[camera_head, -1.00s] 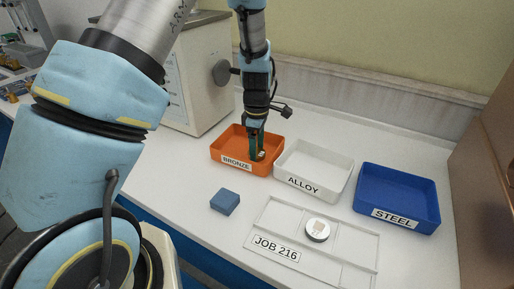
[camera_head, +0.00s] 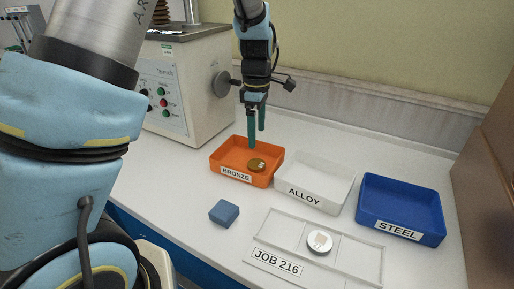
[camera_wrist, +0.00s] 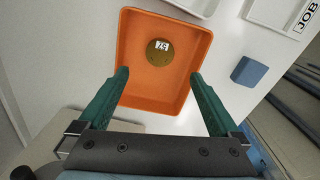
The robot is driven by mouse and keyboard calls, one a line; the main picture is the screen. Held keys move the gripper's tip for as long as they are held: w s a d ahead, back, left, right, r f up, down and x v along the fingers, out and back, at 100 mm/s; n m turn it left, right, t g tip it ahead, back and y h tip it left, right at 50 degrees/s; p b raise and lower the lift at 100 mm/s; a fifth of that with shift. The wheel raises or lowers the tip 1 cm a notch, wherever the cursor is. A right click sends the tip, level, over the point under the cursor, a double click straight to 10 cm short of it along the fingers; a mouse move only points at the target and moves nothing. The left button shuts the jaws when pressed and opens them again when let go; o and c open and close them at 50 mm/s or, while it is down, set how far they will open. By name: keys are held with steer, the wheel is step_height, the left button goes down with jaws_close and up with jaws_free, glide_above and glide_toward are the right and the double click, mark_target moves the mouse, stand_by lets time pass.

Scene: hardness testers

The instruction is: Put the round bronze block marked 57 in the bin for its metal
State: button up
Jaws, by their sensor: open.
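The round bronze block (camera_head: 257,164) lies inside the orange bin labelled BRONZE (camera_head: 222,169), towards its right side in the head view. In the wrist view the bronze block (camera_wrist: 158,52) shows a white label that reads 57, turned upside down, and it lies on the floor of the orange bin (camera_wrist: 150,100). My gripper (camera_head: 257,143) is above the bin with its green fingers apart. In the wrist view my gripper (camera_wrist: 163,75) is open and empty, and its fingers do not touch the block.
The white ALLOY bin (camera_head: 318,205) and the blue STEEL bin (camera_head: 402,232) stand to the right. A blue block (camera_head: 224,212) lies in front of the orange bin. A JOB 216 tray (camera_head: 345,272) holds a round silver block (camera_head: 320,242). A grey tester (camera_head: 205,95) stands behind.

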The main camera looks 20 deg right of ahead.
steer(key=w+a+r+m, duration=0.1)
steer(key=a+r+m, duration=0.1)
steer(key=a, duration=0.6)
steer(key=w+a+r+m, duration=0.1)
steer(key=a+m, duration=0.1)
steer(key=a, duration=0.5)
steer(key=s+a+m, duration=0.3)
steer(key=a, duration=0.5)
steer(key=s+a+m+t, duration=0.1)
steer(key=s+a+m, duration=0.3)
steer(key=a, duration=0.4)
steer(key=shift+s+t, duration=0.15)
steer(key=shift+t, duration=0.15)
steer(key=shift+c, duration=0.4)
